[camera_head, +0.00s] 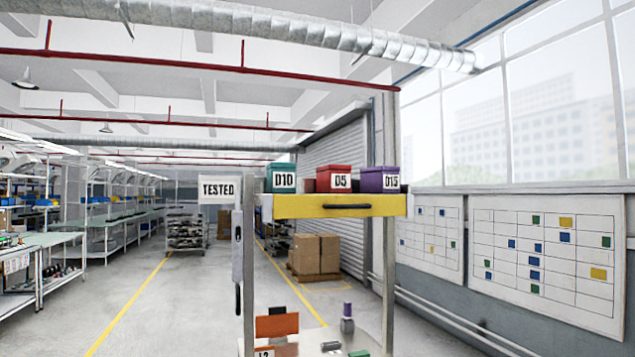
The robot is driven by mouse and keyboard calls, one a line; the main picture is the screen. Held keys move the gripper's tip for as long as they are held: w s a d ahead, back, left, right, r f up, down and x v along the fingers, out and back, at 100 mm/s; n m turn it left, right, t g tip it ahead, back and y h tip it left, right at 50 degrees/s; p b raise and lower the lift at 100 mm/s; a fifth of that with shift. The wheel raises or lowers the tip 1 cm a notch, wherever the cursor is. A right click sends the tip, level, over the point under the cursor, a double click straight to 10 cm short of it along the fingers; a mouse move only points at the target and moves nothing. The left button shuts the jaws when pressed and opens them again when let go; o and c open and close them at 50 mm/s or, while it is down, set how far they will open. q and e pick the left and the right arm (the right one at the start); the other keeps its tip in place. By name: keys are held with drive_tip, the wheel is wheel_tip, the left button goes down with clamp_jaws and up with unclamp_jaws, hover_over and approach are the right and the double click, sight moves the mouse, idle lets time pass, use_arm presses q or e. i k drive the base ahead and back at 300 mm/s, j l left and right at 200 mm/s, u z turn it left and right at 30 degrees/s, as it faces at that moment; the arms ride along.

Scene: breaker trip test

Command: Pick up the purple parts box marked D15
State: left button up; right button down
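The purple parts box (375,178) carries a white label reading D15. It sits upright at the right end of a high yellow-fronted shelf (290,207). A red box (334,176) marked D5 stands close on its left, and a teal box (281,174) marked D10 stands at the shelf's left end. The lower part of the purple box is partly hidden behind the shelf's front edge. Neither of my grippers shows in the head view.
A TESTED sign (217,190) stands left of the shelf. Below, an orange part (277,325) and a purple-topped item (347,318) stand on a lower surface. Cardboard boxes (315,254) are behind. Open floor with a yellow line lies left.

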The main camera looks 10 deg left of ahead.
sight(381, 180)
drive_tip(key=i+l+u, duration=0.15)
drive_tip(key=u, duration=0.15)
drive_tip(key=i+l+u, duration=0.1)
drive_tip(key=l+u, duration=0.2)
drive_tip(key=i+l+u, duration=0.1)
drive_tip(key=l+u, duration=0.15)
drive_tip(key=l, duration=0.15)
drive_tip(key=i+l+u, duration=0.15)
drive_tip(key=l, duration=0.35)
drive_tip(key=l+u, duration=0.2)
drive_tip(key=l, duration=0.85)
drive_tip(key=i+l+u, duration=0.1)
drive_tip(key=l, duration=0.45)
